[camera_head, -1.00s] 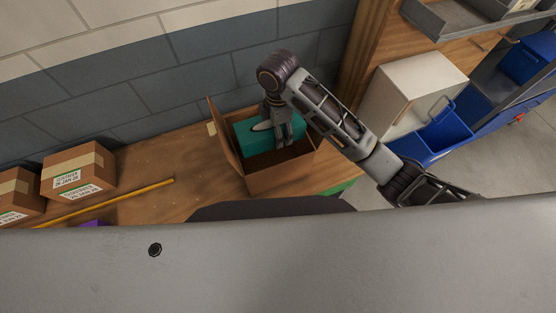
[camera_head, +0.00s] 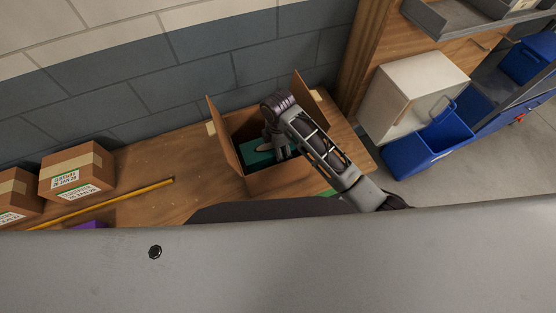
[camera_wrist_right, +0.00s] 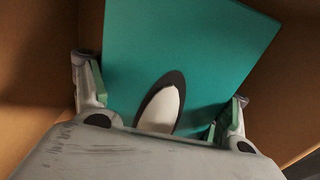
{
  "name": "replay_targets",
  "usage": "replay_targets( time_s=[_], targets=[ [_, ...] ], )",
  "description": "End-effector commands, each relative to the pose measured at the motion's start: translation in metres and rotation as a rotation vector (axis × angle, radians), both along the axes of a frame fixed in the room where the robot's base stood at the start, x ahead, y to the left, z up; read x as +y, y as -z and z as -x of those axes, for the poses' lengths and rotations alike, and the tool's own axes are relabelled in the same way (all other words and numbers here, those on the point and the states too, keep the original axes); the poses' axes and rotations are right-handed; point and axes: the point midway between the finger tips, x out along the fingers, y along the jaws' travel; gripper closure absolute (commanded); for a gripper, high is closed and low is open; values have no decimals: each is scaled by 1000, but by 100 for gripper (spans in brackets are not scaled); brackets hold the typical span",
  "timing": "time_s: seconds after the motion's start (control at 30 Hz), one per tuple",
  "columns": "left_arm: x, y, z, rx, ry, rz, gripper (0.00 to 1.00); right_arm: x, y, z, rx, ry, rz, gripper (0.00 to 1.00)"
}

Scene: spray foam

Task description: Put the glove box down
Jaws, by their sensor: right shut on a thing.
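The glove box is teal with a dark-rimmed oval opening and white inside. In the head view the glove box (camera_head: 258,158) is low inside an open cardboard box (camera_head: 282,180) on the wooden bench. My right gripper (camera_head: 284,148) reaches down into that box, mostly hidden by my arm. In the right wrist view the glove box (camera_wrist_right: 180,50) fills the middle, and the fingers of my right gripper (camera_wrist_right: 166,100) stand on either side of it, shut on it. Cardboard walls (camera_wrist_right: 35,60) surround it. Whether it touches the box floor is hidden. My left gripper is not in view.
Closed cardboard boxes (camera_head: 78,172) and a yellow stick (camera_head: 115,200) lie on the bench (camera_head: 165,208) to the left. A white cabinet (camera_head: 410,90) and a blue bin (camera_head: 430,145) stand to the right. The open box's flaps (camera_head: 224,140) stick up.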

Motion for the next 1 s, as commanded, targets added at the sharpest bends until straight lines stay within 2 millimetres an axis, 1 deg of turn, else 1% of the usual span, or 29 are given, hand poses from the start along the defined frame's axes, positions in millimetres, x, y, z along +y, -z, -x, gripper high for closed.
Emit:
replay_targets(
  time_s=[0.2,0.3,0.47,0.8,0.87,1.0],
  targets=[
    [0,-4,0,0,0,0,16,1,32,1,1,-1,-1,64],
    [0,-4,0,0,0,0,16,1,42,0,0,0,-1,64],
    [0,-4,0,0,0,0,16,1,48,-1,-1,0,-3,64],
    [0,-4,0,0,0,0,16,1,50,0,-1,0,-3,64],
    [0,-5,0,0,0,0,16,1,53,0,0,0,-1,64],
    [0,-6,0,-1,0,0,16,0,65,1,1,0,-1,64]
  ],
)
